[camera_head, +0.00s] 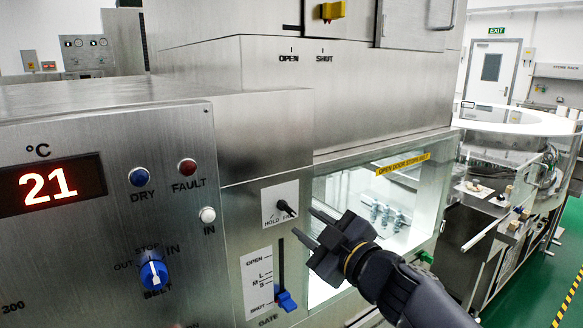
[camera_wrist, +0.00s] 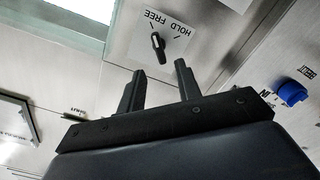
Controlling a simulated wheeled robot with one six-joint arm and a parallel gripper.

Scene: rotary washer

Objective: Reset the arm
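My gripper (camera_head: 303,222) is in front of the machine's steel front, its two dark fingers apart with nothing between them. A white plate (camera_head: 272,199) marked HOLD and FREE carries a small black lever (camera_head: 286,208). In the head view the lever is just left of the upper fingertip. In the wrist view the fingertips (camera_wrist: 159,68) point toward the lever (camera_wrist: 158,47), which lies just past the gap between them. They look apart from it. My arm runs from the gripper to the lower right.
Left are a blue BELT knob (camera_head: 153,271), a display (camera_head: 52,185) reading 21, and DRY and FAULT lamps. A blue GATE slider (camera_head: 287,301) sits at SHUT below the gripper. Behind the arm is a lit window (camera_head: 340,190) with a yellow label. Green floor lies right.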

